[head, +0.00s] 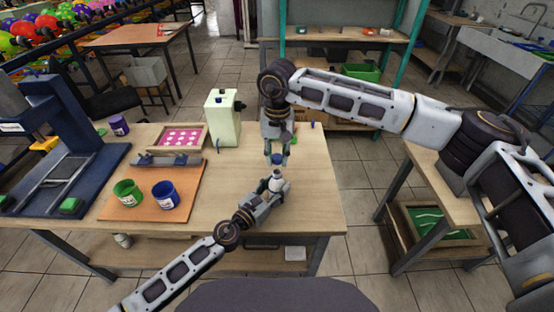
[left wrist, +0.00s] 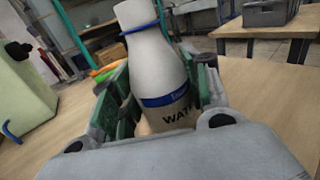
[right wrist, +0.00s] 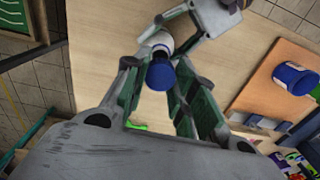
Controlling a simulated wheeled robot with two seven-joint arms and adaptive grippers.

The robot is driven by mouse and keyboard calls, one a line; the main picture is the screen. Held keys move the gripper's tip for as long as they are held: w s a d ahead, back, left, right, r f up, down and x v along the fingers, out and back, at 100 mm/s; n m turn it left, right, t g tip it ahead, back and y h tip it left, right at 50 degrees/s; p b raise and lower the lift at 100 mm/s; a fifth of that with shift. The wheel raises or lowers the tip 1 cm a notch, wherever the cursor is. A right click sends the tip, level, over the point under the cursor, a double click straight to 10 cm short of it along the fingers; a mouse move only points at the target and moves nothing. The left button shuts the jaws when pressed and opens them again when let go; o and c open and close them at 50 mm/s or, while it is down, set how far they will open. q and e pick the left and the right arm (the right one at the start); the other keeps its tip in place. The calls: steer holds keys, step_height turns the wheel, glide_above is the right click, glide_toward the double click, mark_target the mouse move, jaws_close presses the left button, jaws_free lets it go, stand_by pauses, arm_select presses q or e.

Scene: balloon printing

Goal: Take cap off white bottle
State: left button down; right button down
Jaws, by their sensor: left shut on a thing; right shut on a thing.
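The white bottle (left wrist: 155,60) stands upright in my left gripper (head: 276,184), whose fingers are shut around its body. A blue ring and a blue band show on it in the left wrist view, with the word "WAT" partly visible. My right gripper (head: 277,150) points down from above and is shut on the blue cap (right wrist: 160,76). In the head view the cap (head: 277,159) is just above the bottle neck and looks apart from it.
A pale green box-shaped machine (head: 225,118) stands left of the grippers. An orange board (head: 128,203) holds a green cup (head: 128,193) and a blue cup (head: 165,195). A blue press (head: 60,140) fills the table's left end. The table's right front (head: 315,205) is clear.

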stand_by(0.3)
arm_select(q)
steer(key=c, duration=0.6)
jaws_free()
steer(key=shift+c, duration=0.2)
steer(key=shift+s+a, duration=0.15)
steer(key=shift+s, duration=0.05)
steer(key=shift+v, duration=5.75)
